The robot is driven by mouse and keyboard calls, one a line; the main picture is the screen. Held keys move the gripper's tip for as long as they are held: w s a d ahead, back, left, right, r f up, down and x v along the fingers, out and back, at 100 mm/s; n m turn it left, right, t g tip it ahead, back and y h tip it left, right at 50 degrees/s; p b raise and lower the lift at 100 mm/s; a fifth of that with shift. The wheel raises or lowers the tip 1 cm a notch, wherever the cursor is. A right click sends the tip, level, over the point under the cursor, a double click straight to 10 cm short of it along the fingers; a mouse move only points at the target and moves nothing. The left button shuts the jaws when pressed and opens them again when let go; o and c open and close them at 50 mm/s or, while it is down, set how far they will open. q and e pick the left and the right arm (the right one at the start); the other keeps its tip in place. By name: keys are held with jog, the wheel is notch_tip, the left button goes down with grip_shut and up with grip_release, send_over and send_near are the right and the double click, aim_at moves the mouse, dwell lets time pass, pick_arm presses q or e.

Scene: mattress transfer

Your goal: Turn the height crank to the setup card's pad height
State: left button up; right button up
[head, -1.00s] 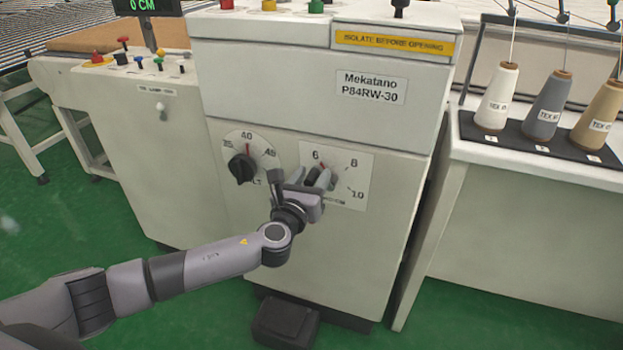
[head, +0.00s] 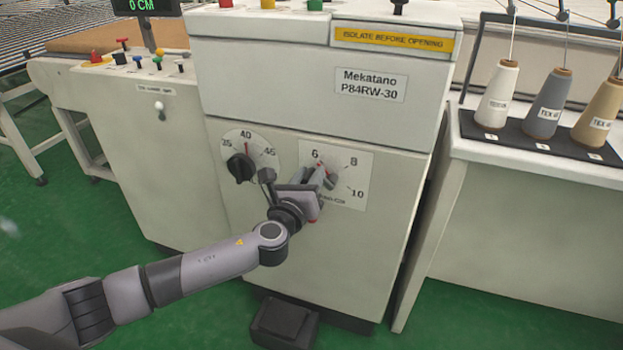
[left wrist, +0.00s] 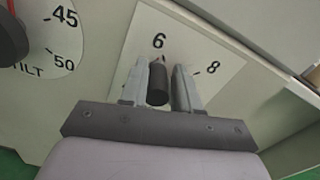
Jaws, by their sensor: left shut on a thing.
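The height dial plate (head: 352,170) is on the front of the cream machine, marked 6, 8 and 10. It also shows in the left wrist view (left wrist: 200,50). My left gripper (head: 324,176) is at this dial, with its fingers on either side of the crank's dark grip (left wrist: 157,83) and shut on it. The grip points up close to the 6 in the left wrist view. In the head view my fingers hide most of the crank. A setup card with a pad height cannot be made out. My right gripper is not in view.
A tilt dial with a black knob (head: 240,168) sits just left of the height dial. A black pedal (head: 284,322) is on the green floor below. Thread cones (head: 549,102) stand on the right bench. A display (head: 147,6) reads 0 CM.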

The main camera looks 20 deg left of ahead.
pick_arm(q)
notch_tip(320, 180, down, 7)
jog(key=n+b, duration=0.8)
jog(key=n, duration=0.6)
jog(key=shift+a, duration=0.3)
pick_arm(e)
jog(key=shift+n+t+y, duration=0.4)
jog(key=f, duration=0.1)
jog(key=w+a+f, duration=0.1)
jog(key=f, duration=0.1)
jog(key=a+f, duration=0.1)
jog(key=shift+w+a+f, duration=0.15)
pick_arm(q)
jog(key=shift+s+d+r, duration=0.1)
grip_shut()
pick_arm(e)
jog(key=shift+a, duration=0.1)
pick_arm(q)
jog(key=o, duration=0.9)
grip_release()
jog(key=shift+r, duration=0.1)
jog(key=shift+r, duration=0.1)
